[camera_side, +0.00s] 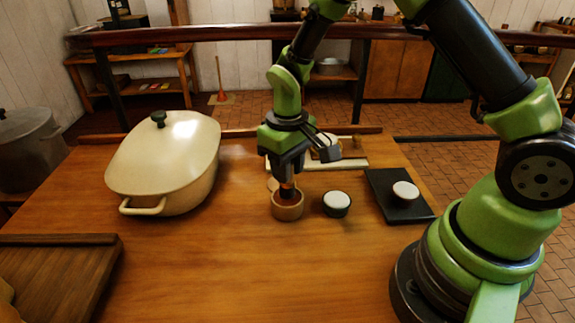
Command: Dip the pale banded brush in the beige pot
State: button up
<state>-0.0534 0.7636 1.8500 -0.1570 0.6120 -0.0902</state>
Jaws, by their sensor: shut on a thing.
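A beige pot (288,211) with a reddish-brown inside stands on the wooden table near its middle. My gripper (287,180) is directly above this pot, pointing down. It is shut on the brush (287,193), of which only a short dark and orange-brown part shows below the jaws. The brush's lower end reaches down into the pot's opening and is hidden by the rim. I cannot see the pale bands at this size.
A dark pot with a white top (337,203) stands just right of the beige pot. A black tray (374,188) holds another white-topped pot (405,191). A big cream lidded casserole (166,165) stands left. A pale board (349,163) lies behind my gripper.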

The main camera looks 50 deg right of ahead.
jog(key=shift+f, duration=0.6)
dwell(1.3)
jog(key=shift+r, duration=0.1)
jog(key=shift+r, duration=3.45)
